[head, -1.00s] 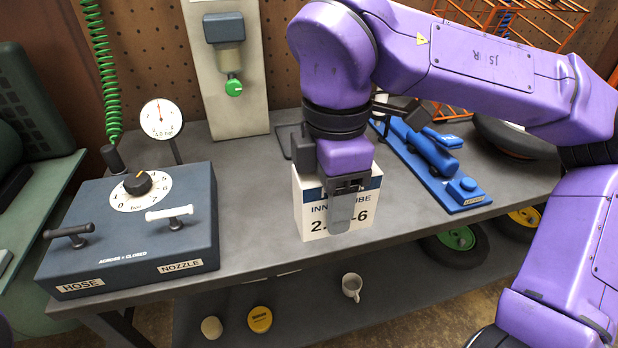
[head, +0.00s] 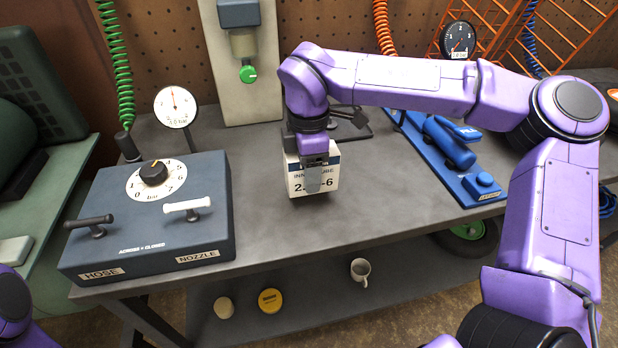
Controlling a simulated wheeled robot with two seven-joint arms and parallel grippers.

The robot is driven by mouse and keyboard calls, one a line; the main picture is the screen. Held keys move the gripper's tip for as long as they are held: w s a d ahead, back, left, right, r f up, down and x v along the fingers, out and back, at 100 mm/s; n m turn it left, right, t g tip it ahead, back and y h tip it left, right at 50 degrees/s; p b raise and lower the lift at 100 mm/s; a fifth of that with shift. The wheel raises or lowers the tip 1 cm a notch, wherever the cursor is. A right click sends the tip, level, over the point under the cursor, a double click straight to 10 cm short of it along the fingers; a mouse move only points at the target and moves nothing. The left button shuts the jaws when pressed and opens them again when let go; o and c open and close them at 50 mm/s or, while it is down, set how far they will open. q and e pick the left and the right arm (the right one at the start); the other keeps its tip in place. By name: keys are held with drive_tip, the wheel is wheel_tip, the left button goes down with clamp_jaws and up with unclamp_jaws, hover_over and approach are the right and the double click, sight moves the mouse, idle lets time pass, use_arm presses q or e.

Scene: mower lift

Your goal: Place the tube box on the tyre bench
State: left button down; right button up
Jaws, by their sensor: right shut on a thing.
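The tube box (head: 297,179) is a small white carton with a dark blue band and printed lettering, partly hidden by my right gripper. My right gripper (head: 314,180) comes down on it from above and is shut on it. The box is upright over the middle of the grey tyre bench (head: 330,225). I cannot tell whether its underside touches the bench top. My left gripper is out of view; only a bit of purple arm shows at the lower left edge.
A dark control box (head: 150,220) with a dial and two levers stands on the left of the bench. A gauge (head: 176,106) stands behind it. A blue tool (head: 450,150) lies at right. A mug (head: 360,270) and a yellow tin (head: 270,300) are on the lower shelf. The bench front is clear.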

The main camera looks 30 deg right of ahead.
wheel_tip(320, 180, down, 3)
drive_tip(key=shift+f, duration=0.1)
drive_tip(key=shift+f+b, duration=0.15)
drive_tip(key=shift+b, duration=0.15)
drive_tip(key=o, duration=1.2)
wheel_tip(320, 180, up, 12)
drive_tip(key=shift+r+p, duration=0.25)
drive_tip(key=shift+p, duration=0.3)
